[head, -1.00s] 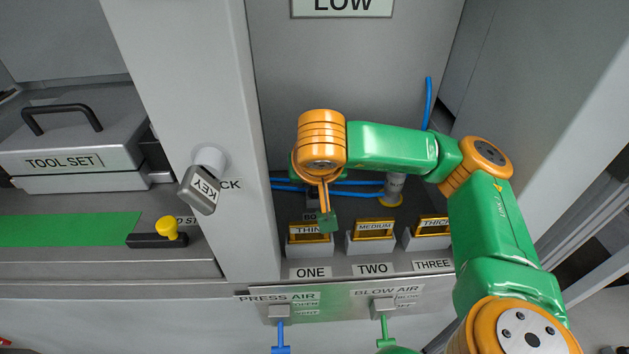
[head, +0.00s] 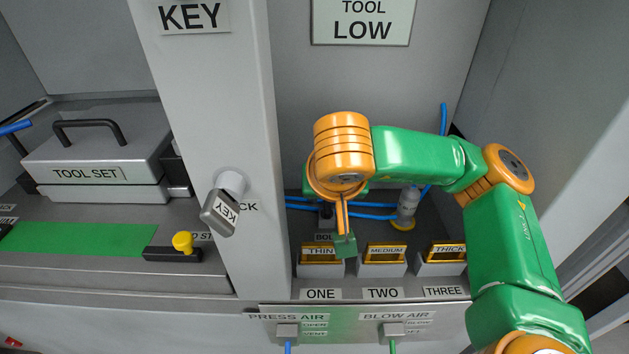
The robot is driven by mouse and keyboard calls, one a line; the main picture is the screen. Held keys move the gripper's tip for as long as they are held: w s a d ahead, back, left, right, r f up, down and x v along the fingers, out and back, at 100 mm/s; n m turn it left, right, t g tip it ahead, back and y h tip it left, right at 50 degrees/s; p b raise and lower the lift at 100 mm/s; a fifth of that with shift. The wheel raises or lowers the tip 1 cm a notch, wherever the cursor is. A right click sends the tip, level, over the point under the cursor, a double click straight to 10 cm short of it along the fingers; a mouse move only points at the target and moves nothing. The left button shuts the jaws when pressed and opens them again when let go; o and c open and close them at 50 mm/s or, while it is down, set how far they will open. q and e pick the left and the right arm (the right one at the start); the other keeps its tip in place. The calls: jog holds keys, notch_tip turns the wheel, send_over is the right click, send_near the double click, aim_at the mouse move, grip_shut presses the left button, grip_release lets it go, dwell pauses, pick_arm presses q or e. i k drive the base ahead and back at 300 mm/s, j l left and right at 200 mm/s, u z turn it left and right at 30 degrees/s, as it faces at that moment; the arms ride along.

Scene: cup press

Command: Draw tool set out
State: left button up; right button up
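The tool set (head: 95,173) is a grey box with a black arched handle and a "TOOL SET" label. It sits on the left shelf, against a dark bracket at its right side. My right arm comes in from the right, and its gripper (head: 345,247) points down in front of the "THIN" block (head: 319,262). The gripper is seen edge-on, so its opening does not show, and I cannot tell whether it touches the block. My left gripper is not in view.
A pillar with a grey key (head: 220,211) stands between the tool set and the right bay. A green strip (head: 80,239) and a yellow knob (head: 182,242) lie before the tool set. "MEDIUM" (head: 385,262) and "THICK" (head: 445,260) blocks stand right of my gripper.

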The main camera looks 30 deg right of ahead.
aim_at(109, 152)
jog(key=k+j, duration=0.8)
jog(key=k, duration=0.05)
